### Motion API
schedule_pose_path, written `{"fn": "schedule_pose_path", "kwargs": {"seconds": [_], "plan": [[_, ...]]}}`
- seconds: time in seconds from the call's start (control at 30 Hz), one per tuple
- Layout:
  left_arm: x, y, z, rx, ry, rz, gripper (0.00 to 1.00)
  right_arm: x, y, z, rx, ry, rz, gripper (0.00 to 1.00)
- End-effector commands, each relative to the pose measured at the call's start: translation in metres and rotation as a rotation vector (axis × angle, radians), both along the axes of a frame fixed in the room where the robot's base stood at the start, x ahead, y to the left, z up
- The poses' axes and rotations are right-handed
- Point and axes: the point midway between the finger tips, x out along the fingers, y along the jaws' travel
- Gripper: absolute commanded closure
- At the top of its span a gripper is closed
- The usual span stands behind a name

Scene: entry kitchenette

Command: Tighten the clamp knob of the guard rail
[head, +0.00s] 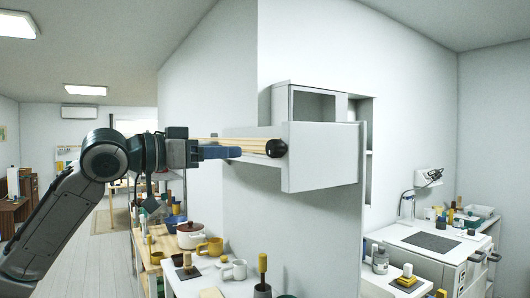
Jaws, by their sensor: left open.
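A dark round knob (277,148) sits at the right end of a pale, wood-coloured bar (238,143), in front of a white box-like panel (322,158) on the wall. It looks like the clamp knob of the guard rail, though the rail is partly hidden behind my gripper. My left gripper (232,152) comes in from the left with its blue finger pointing right, left of the knob. The jaws are open but seen nearly side-on, and a gap shows between the fingertips and the knob. My right gripper is out of view.
At right is a white counter (433,243) with small items. A wall corner rises behind the panel.

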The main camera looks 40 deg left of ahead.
Motion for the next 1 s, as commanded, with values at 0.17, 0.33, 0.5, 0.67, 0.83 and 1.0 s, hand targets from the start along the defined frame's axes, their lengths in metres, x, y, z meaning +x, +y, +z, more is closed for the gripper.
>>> {"fn": "schedule_pose_path", "kwargs": {"seconds": [0.17,0.33,0.5,0.67,0.83,1.0], "plan": [[0.012,-0.006,0.006,-0.003,0.000,-0.005,0.41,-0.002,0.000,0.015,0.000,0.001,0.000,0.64],[0.032,-0.014,0.006,-0.005,0.001,-0.006,0.41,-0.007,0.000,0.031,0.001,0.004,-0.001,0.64],[0.050,-0.022,0.006,-0.004,0.001,-0.005,0.41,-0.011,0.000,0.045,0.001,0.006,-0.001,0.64],[0.068,-0.029,0.005,-0.004,0.001,-0.005,0.41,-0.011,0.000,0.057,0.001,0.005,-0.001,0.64],[0.084,-0.035,0.004,-0.003,0.000,-0.004,0.41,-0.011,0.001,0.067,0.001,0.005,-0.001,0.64],[0.094,-0.039,0.002,-0.002,0.000,-0.002,0.41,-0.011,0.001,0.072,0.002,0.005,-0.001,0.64]]}}
